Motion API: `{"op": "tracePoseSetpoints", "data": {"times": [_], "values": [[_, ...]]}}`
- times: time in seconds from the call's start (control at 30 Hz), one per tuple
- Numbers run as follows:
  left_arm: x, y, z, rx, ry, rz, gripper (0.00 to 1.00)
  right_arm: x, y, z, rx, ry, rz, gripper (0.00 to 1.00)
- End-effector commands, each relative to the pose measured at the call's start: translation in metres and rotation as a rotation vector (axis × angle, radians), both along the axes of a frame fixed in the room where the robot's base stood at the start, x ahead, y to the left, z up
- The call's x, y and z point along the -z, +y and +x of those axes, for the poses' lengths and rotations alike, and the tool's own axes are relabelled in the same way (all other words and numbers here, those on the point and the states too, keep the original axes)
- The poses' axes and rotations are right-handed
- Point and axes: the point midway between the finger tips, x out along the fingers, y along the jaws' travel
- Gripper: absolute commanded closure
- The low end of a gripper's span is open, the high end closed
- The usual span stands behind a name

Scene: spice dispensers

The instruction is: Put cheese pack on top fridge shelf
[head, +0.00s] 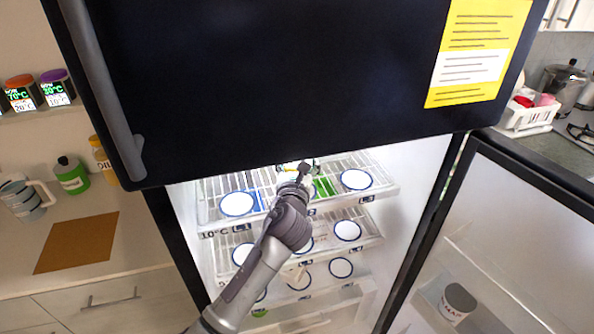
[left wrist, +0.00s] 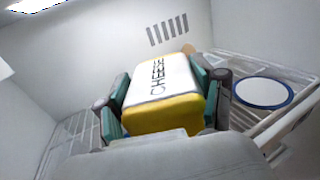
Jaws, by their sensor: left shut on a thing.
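The cheese pack (left wrist: 165,95) is a yellow block with a white top marked CHEESE. It fills the middle of the left wrist view. My left gripper (head: 304,170) is shut on it, with green finger pads along both sides of the pack. In the head view the gripper is inside the open fridge at the top shelf (head: 345,205), and the pack is mostly hidden by the gripper and the upper door. The wire shelf shows on both sides of the pack in the left wrist view. I cannot tell whether the pack touches the shelf. My right gripper is not in view.
White round discs with blue rims mark the shelves, one at top left (head: 237,204) and one at top right (head: 355,179). The dark upper door (head: 280,80) hangs above the opening. The lower fridge door (head: 540,220) stands open at right.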

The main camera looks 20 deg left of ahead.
Motion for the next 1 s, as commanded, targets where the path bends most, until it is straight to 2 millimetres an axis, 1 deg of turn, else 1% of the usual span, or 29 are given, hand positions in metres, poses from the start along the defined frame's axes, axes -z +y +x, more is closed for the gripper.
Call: {"op": "tracePoseSetpoints", "data": {"times": [0.03,0.13,0.23,0.4,0.47,0.87,0.9,0.97,1.0], "values": [[0.003,0.003,0.007,-0.001,-0.002,0.000,0.78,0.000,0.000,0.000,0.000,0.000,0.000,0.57],[0.008,0.007,0.014,0.000,-0.004,0.000,0.78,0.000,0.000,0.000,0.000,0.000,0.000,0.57],[0.015,0.009,0.017,0.000,-0.001,-0.001,0.78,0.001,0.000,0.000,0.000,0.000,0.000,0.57],[0.041,0.008,0.017,0.000,0.000,-0.002,0.78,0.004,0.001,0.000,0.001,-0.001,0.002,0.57],[0.047,0.008,0.017,0.000,-0.002,-0.003,0.78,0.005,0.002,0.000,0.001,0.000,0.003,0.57],[0.053,0.009,0.017,0.001,-0.004,0.001,0.78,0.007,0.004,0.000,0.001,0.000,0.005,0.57],[0.054,0.009,0.016,0.000,-0.002,0.000,0.29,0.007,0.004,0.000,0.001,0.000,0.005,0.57],[0.053,0.009,0.016,0.000,-0.002,0.000,0.19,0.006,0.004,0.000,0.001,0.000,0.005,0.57],[0.053,0.009,0.016,0.000,-0.002,0.000,0.12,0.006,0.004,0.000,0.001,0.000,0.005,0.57]]}}
